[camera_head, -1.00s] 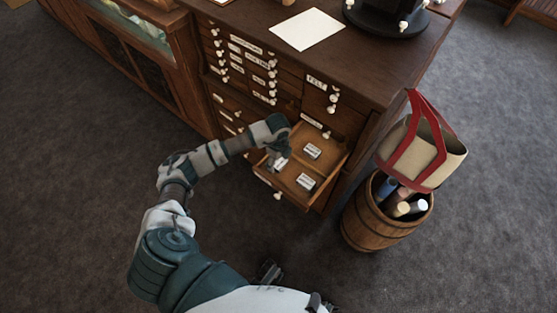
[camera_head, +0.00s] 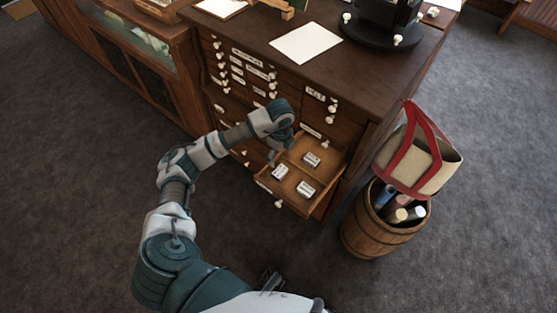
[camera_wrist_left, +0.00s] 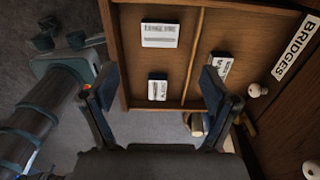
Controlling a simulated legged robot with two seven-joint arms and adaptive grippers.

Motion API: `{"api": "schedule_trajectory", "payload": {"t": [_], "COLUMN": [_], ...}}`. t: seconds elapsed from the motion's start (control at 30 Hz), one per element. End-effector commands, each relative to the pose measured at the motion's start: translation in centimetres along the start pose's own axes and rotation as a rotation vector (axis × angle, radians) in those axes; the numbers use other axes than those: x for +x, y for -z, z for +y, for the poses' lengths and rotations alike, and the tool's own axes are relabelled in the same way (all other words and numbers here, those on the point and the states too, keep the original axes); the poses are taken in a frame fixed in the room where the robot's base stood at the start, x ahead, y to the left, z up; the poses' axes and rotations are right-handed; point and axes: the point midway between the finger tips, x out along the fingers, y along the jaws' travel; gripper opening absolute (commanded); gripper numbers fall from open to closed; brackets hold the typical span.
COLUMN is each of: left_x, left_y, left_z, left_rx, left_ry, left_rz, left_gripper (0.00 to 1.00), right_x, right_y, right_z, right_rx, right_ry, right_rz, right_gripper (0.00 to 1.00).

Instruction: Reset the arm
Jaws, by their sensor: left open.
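My left arm comes in from the left in the head view, and its gripper (camera_head: 273,155) hangs above the back left corner of the open drawer (camera_head: 265,184). In the left wrist view the left gripper (camera_wrist_left: 158,82) has its two fingers wide apart with nothing between them. Beyond the fingers, the drawer (camera_wrist_left: 193,62) shows a wooden divider and three small labelled boxes: one box (camera_wrist_left: 160,35), a second box (camera_wrist_left: 157,88) and a third box (camera_wrist_left: 221,66), partly covered by a finger. My right gripper does not show clearly in any view.
The wooden cabinet (camera_head: 365,98) has several small drawers with white knobs. A barrel (camera_head: 372,236) with rolls and a red-trimmed bag (camera_head: 440,165) stands at its right. A paper sheet (camera_head: 306,43) and a black stand (camera_head: 372,30) are on top. Carpet in front is clear.

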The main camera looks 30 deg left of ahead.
Motion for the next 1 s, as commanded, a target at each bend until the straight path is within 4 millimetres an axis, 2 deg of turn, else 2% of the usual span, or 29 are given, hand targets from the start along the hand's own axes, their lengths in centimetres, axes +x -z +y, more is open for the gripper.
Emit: {"api": "schedule_trajectory", "payload": {"t": [0.13, 0.63, 0.73, 0.77, 0.87, 0.93, 0.97, 1.0], "left_x": [-0.8, -0.7, -0.3, -0.1, 1.0, 1.3, 1.1, 0.5], "left_y": [0.1, -0.1, 0.9, 1.7, 6.5, 11.7, 14.1, 17.4], "left_z": [0.0, 0.0, 0.0, 0.0, -0.1, 0.2, 0.5, 0.8], "left_rx": [0.001, 0.001, 0.028, 0.049, 0.163, 0.270, 0.314, 0.365], "left_ry": [0.000, 0.000, 0.009, 0.017, 0.073, 0.147, 0.189, 0.257], "left_rz": [-0.001, 0.003, 0.037, 0.063, 0.224, 0.406, 0.499, 0.631], "left_gripper": [0.86, 0.86, 0.86, 0.86, 0.86, 0.86, 0.86, 0.86], "right_x": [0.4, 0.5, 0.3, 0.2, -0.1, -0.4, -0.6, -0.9], "right_y": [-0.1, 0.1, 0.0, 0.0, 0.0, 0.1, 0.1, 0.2], "right_z": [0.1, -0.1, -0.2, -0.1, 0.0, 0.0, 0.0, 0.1], "right_rx": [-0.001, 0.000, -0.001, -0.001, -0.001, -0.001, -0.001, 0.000], "right_ry": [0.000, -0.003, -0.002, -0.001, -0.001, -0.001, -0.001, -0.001], "right_rz": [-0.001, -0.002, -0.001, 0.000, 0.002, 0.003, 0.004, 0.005], "right_gripper": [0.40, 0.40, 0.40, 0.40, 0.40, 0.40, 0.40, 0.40]}}
